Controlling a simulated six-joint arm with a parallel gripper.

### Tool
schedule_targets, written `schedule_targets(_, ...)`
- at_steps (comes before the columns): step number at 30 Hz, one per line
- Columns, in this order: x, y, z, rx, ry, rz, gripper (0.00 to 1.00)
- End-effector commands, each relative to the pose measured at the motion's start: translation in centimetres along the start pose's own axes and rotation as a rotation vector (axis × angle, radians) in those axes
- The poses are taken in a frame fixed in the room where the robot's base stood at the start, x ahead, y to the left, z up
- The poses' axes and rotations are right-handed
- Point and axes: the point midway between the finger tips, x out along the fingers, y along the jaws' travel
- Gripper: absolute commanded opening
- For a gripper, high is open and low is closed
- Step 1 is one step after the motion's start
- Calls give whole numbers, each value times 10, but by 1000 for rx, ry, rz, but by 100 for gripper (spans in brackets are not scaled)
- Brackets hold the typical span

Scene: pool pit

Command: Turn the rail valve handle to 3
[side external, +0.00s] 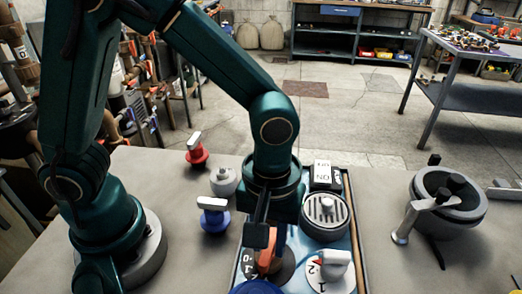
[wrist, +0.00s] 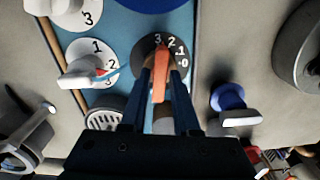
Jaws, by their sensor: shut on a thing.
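The orange handle (wrist: 161,62) sits on a dark dial (wrist: 145,43) marked 3, 2, 1, 0. In the wrist view its far end points up, close to the 3 and 2; I cannot tell exactly which. My gripper (wrist: 162,78) has one finger on each side of the handle and is shut on it. In the side external view my gripper (side external: 262,238) comes down from above onto the orange handle (side external: 268,261), and the fingers partly hide it. The dark dial (side external: 286,267) shows beneath it, on a blue panel (side external: 352,225).
A white dial (side external: 317,281) with a white handle stands close beside the orange one. A round grille (side external: 325,215) and an ON switch (side external: 322,174) are behind. Blue (side external: 213,219), grey (side external: 223,183) and red (side external: 196,153) valves stand left of the panel; a grey pot-like part (side external: 448,196) stands right.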

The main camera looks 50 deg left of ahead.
Motion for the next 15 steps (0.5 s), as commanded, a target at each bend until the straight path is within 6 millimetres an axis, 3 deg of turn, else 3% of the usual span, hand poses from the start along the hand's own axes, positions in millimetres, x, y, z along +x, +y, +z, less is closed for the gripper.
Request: schedule_targets(15, 0, 1, -1, -223, 2, 3, 0)
